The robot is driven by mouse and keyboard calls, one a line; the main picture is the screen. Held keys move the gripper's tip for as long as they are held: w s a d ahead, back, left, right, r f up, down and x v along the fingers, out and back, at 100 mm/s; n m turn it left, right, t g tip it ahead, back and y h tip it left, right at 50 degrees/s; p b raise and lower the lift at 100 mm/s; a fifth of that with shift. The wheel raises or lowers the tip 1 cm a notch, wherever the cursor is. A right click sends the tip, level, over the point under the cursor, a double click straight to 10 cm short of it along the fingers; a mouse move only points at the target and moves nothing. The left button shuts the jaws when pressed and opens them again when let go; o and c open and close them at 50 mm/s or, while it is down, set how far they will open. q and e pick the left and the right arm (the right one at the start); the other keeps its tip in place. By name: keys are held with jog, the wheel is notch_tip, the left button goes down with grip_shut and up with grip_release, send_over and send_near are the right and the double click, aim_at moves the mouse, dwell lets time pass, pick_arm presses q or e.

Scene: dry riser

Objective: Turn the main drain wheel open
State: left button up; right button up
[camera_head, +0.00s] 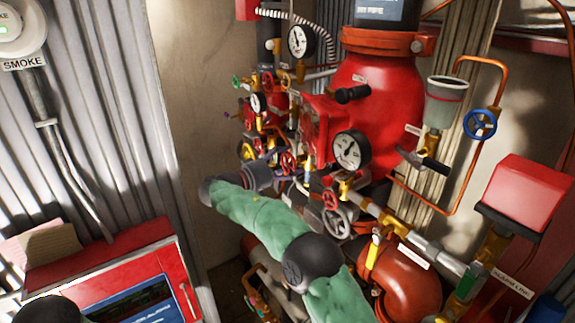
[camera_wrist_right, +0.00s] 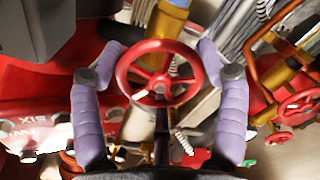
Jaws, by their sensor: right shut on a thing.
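A red spoked handwheel (camera_wrist_right: 160,76) sits on a brass stem in the right wrist view, between the two purple padded fingers of my right gripper (camera_wrist_right: 160,55). The fingers lie along its left and right rim, and the gripper is shut on it. In the head view my right gripper (camera_head: 283,168) reaches the valve cluster in front of a small red wheel (camera_head: 289,162), partly hidden behind my wrist. I cannot read a label on this wheel. My left gripper is not in view.
A large red riser valve (camera_head: 365,85) with gauges (camera_head: 350,150) stands behind. Pipes crowd the right side. A red cabinet (camera_head: 190,285) stands at the lower left.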

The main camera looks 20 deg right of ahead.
jog(key=n, duration=0.2)
jog(key=n+p, duration=0.1)
jog(key=shift+f+n, duration=0.2)
jog(key=shift+n, duration=0.2)
jog(key=n+p, duration=0.2)
jog(key=n, duration=0.1)
jog(key=shift+n, duration=0.3)
jog(key=n+p, duration=0.2)
jog(key=n, duration=0.2)
jog(key=shift+r+n+p, duration=0.1)
jog(key=shift+n+p, duration=0.2)
jog(key=shift+p, duration=0.1)
jog(key=n+p, duration=0.2)
jog(key=n, duration=0.1)
jog(key=shift+n, duration=1.2)
jog(key=n+p, duration=0.1)
jog(key=n, duration=0.2)
jog(key=shift+n, duration=0.3)
jog(key=n, duration=0.3)
jog(key=shift+r+n, duration=0.15)
jog(key=shift+n, duration=1.55)
